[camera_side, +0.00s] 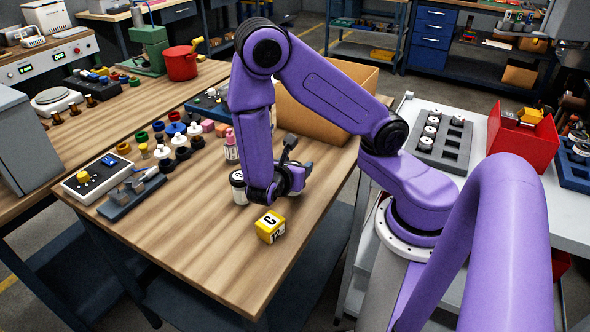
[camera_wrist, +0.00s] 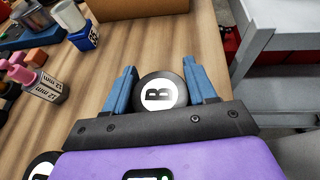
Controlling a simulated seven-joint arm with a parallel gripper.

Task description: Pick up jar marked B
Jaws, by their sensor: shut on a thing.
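The jar marked B (camera_wrist: 158,95) has a round black lid with a white disc and a black letter B. In the wrist view it sits between the two blue fingers of my gripper (camera_wrist: 161,88), which is shut on it. I cannot tell whether the jar touches the table. A second white jar with a black lid (camera_side: 238,187) stands just left of my gripper; its lid is partly cut off in the wrist view (camera_wrist: 40,168).
A yellow block marked C (camera_side: 270,227) lies in front of my gripper. A cardboard box (camera_side: 325,102) stands behind. Pink-topped bottles (camera_wrist: 38,82) and several coloured parts are to the left. The table's front is mostly clear. A grey cart (camera_wrist: 275,80) stands to the right.

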